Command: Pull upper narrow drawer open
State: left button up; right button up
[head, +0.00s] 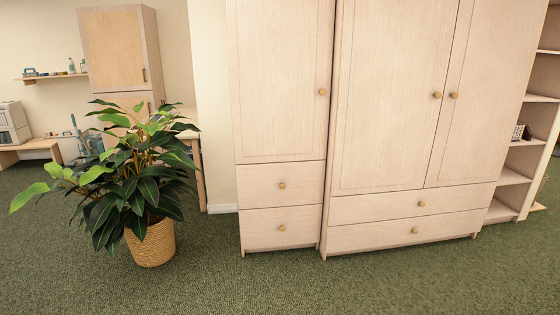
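The upper narrow drawer (260,190) is in the narrow wardrobe (275,80), left of the wider one. It is shut, its front flush with the cabinet, and has one small round gold knob (282,185). The lower narrow drawer (265,233) sits right below it, also shut, with its own knob (282,228). The narrow wardrobe's tall door above is shut. Neither of my grippers shows in the head view, and nothing blocks the drawer front.
A potted plant (152,242) stands on the floor left of the drawers. The wide wardrobe (390,120) with a shut wide drawer (375,209) adjoins on the right, beside an open shelf unit (522,160). The green carpet (290,285) in front is clear.

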aim_at(293, 183)
jog(key=i+l+z, duration=0.15)
jog(key=i+z, duration=0.2)
jog(key=i, duration=0.3)
jog(key=i+z, duration=0.3)
jog(key=i, duration=0.35)
jog(key=i+j+z, duration=0.15)
jog(key=i+z, duration=0.2)
jog(key=i, duration=0.25)
